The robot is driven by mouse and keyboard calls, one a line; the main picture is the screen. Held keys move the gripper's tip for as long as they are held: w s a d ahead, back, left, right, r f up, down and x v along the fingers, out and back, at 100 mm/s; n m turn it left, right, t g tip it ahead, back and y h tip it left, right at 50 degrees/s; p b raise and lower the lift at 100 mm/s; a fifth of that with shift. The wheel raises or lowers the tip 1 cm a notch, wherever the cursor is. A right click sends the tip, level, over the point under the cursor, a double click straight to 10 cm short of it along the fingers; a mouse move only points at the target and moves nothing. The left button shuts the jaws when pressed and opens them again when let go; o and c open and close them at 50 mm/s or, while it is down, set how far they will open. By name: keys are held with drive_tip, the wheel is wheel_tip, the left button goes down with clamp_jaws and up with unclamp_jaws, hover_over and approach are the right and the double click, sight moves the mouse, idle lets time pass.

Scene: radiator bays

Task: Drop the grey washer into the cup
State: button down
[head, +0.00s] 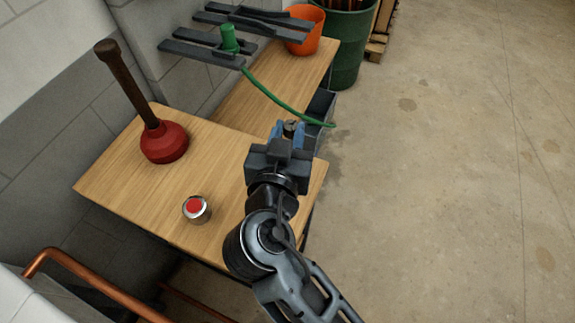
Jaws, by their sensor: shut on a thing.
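My gripper (289,131), with blue fingertips, is over the right edge of the wooden surface. It is shut on a small dark grey piece, the grey washer (290,125), mostly hidden between the fingertips. An orange cup (303,34) stands upright at the far end of the wooden surface, beyond my gripper and apart from it. Its inside is only partly visible.
A red plunger (164,143) and a silver cylinder with a red top (196,209) stand on the near wooden top (115,180). Dark grey brackets with a green hose (275,101) reach over the far top. A green bin (345,50) stands behind. Floor at right is clear.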

drive_tip(key=shift+f+b, duration=0.95)
drive_tip(key=shift+f, duration=1.5)
drive_tip(key=c, duration=0.8)
unclamp_jaws()
drive_tip(key=shift+s, duration=0.15)
drive_tip(key=b+v, duration=0.1)
drive_tip(key=v, duration=0.6)
drive_tip(key=shift+s+b, duration=0.25)
drive_tip(key=shift+b, duration=0.15)
drive_tip(key=shift+r, duration=0.1)
